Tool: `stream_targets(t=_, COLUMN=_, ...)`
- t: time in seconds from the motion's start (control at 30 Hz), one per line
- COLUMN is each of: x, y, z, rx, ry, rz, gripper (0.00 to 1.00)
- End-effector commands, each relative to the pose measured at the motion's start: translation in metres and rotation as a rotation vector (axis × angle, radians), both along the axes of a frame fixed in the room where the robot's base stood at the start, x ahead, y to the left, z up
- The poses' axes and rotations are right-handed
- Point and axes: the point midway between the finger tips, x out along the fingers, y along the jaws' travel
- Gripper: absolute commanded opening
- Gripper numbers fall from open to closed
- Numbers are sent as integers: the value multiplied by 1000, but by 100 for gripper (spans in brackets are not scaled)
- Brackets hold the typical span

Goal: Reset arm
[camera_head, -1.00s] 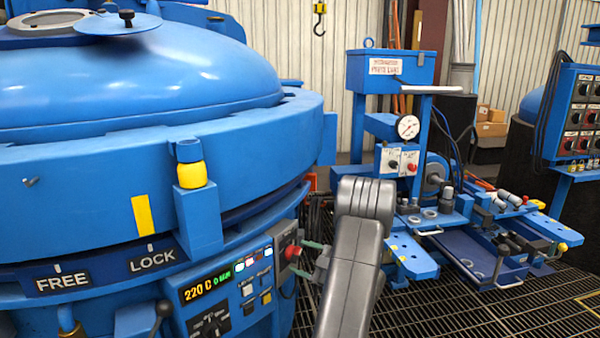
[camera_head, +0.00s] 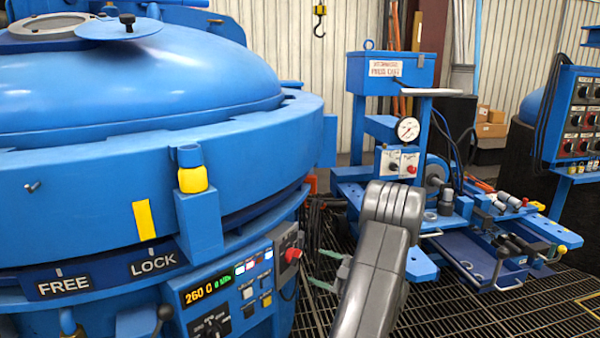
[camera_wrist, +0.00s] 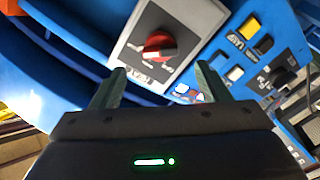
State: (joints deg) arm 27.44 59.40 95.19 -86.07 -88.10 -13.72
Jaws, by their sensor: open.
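My gripper (camera_head: 319,269) is open and empty, to the right of the furnace control panel. In the wrist view its two green fingers (camera_wrist: 162,74) stand apart, with the red knob (camera_wrist: 158,45) beyond them. The same red knob shows in the head view (camera_head: 292,254) on a grey plate at the panel's right end. A gap shows between fingers and knob. The panel display (camera_head: 199,291) has yellow digits that look like 260, with green characters beside them. My grey arm covers part of the floor and the press cart's near left side.
The blue furnace (camera_head: 120,190) fills the left, with FREE (camera_head: 63,287) and LOCK (camera_head: 153,264) labels. The press cart (camera_head: 391,72), with gauge (camera_head: 408,129) and tools, stands right. A switch cabinet (camera_head: 583,110) is at the right edge. Floor grating (camera_head: 500,318) is open in front.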

Motion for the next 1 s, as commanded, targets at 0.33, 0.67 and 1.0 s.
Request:
stream_targets(t=0.33, x=-32, y=-53, z=1, rx=0, ry=1, rz=-4, gripper=69)
stream_targets(t=0.67, x=-14, y=-20, z=-1, rx=0, ry=0, rz=5, gripper=69)
stream_targets(t=1.0, x=19, y=34, z=-1, rx=-1, ry=-2, rz=6, gripper=69)
